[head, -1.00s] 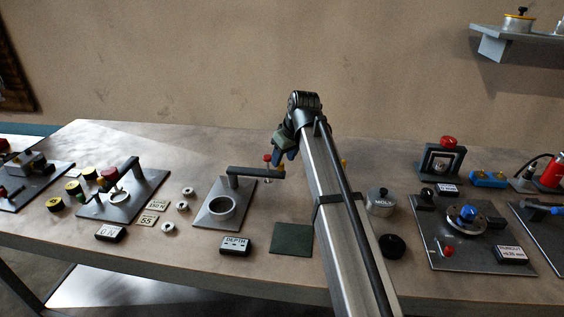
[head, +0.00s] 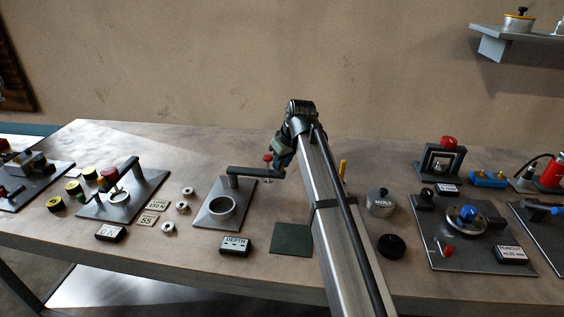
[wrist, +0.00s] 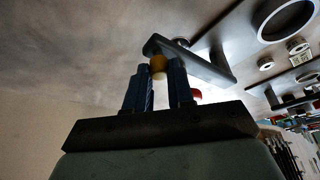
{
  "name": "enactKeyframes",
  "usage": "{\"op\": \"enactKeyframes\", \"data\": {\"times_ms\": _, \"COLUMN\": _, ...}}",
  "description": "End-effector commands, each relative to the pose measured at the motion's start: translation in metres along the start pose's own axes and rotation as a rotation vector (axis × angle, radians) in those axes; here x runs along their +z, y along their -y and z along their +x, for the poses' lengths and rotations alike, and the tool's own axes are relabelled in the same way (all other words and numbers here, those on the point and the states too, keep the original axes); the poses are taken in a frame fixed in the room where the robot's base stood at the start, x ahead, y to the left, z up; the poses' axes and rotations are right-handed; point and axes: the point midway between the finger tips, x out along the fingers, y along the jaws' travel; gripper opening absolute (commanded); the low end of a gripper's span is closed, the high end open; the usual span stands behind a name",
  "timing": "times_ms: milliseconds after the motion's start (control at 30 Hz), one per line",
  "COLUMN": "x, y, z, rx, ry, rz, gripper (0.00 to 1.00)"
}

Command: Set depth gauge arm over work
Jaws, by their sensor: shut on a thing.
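The depth gauge stands on a grey base plate (head: 207,221) behind a DEPTH label (head: 235,244). Its dark arm (head: 250,171) reaches right from a post, off to the side of the round hollow work (head: 221,207). A red knob (head: 267,157) rises from the arm near its free end. In the wrist view the arm (wrist: 195,62) lies beyond my blue fingers, with a yellow-orange knob (wrist: 158,66) at its end. My gripper (head: 281,163) is shut on this knob, which sits between its fingertips (wrist: 160,75). The knob is hidden in the head view.
A dark green mat (head: 291,239) lies right of the gauge. Several small metal rings (head: 182,207) lie left of its plate. A MOLY tin (head: 380,202) and a black round knob (head: 392,246) stand right of my arm. Bare table lies behind the gauge.

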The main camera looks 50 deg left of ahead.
Motion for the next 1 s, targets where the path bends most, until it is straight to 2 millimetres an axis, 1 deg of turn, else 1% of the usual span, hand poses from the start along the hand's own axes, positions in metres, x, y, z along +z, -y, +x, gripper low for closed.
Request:
{"op": "enactKeyframes", "data": {"times_ms": 33, "x": 0.0, "y": 0.0, "z": 0.0, "rx": 0.0, "ry": 0.0, "rz": 0.0, "gripper": 0.1}}
{"op": "enactKeyframes", "data": {"times_ms": 133, "x": 0.0, "y": 0.0, "z": 0.0, "rx": 0.0, "ry": 0.0, "rz": 0.0, "gripper": 0.0}}
{"op": "enactKeyframes", "data": {"times_ms": 667, "x": 0.002, "y": 0.002, "z": -0.001, "rx": 0.004, "ry": 0.0, "rz": 0.009, "gripper": 0.0}}
{"op": "enactKeyframes", "data": {"times_ms": 867, "x": 0.01, "y": 0.011, "z": -0.004, "rx": 0.03, "ry": 0.0, "rz": 0.068, "gripper": 0.0}}
{"op": "enactKeyframes", "data": {"times_ms": 1000, "x": 0.019, "y": 0.025, "z": -0.007, "rx": 0.064, "ry": 0.0, "rz": 0.152, "gripper": 0.0}}
